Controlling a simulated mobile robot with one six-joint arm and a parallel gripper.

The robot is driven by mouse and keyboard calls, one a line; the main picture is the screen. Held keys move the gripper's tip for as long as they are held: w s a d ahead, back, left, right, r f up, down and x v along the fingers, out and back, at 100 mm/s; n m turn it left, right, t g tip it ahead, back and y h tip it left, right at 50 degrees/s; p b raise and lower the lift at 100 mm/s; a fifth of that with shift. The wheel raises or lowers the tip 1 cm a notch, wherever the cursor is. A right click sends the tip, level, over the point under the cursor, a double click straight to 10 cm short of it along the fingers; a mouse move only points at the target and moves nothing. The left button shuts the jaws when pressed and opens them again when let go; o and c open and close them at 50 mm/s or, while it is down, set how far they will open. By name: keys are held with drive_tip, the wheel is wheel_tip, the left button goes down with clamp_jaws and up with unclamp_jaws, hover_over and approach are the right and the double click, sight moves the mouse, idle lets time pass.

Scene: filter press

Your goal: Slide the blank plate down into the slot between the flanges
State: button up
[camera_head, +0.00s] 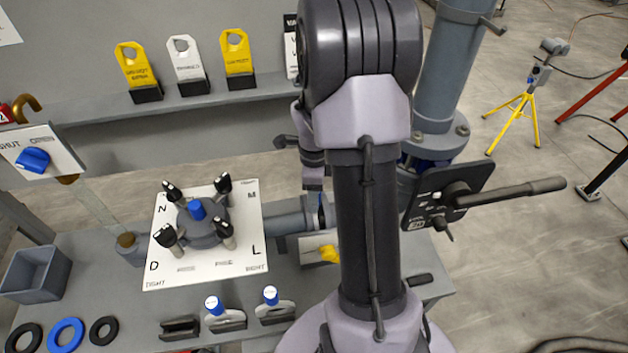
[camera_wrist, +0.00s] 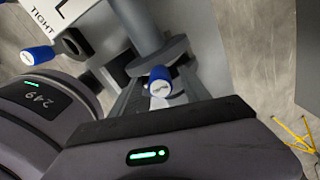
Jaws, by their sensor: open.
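In the wrist view a blue-capped handle (camera_wrist: 160,82) with a white end stands at the grey pipe flanges (camera_wrist: 158,55). It appears to be between my gripper's fingers (camera_wrist: 157,92), which are apart; contact cannot be judged. In the head view a sliver of blue (camera_head: 321,212) shows at the pipe flanges (camera_head: 312,218), mostly behind my arm. The plate below the handle is hidden, so its depth in the slot cannot be told. Two grey plates with blue-capped handles, one left (camera_head: 225,317) and one right (camera_head: 274,308), stand at the bench front.
An empty dark holder (camera_head: 180,327) and several rings (camera_head: 66,335) lie front left. A white panel (camera_head: 205,268) with black knobs stands left of the flanges. A black lever (camera_head: 510,192) juts out at right. Tags (camera_head: 187,62) line the back shelf.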

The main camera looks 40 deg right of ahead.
wheel_tip(320, 180, up, 17)
drive_tip(key=p, duration=0.3)
drive_tip(key=shift+a+f, duration=0.1)
drive_tip(key=s+a+f+n+t+b, duration=0.2)
drive_tip(key=s+a+n+b, duration=0.2)
drive_tip(key=a+n, duration=0.3)
drive_tip(key=s+a+f+n+t+y+b, duration=0.1)
drive_tip(key=s+a+n+b, duration=0.3)
drive_tip(key=a, duration=0.7)
drive_tip(key=s+a+f+n+t+y+b, duration=0.1)
drive_tip(key=s+a+f+n+b, duration=0.3)
drive_tip(key=a+n+b, duration=0.4)
drive_tip(key=a+n+t, duration=0.1)
drive_tip(key=n, duration=0.3)
drive_tip(key=shift+s+t, duration=0.25)
drive_tip(key=shift+t, duration=0.15)
drive_tip(key=shift+d, duration=0.1)
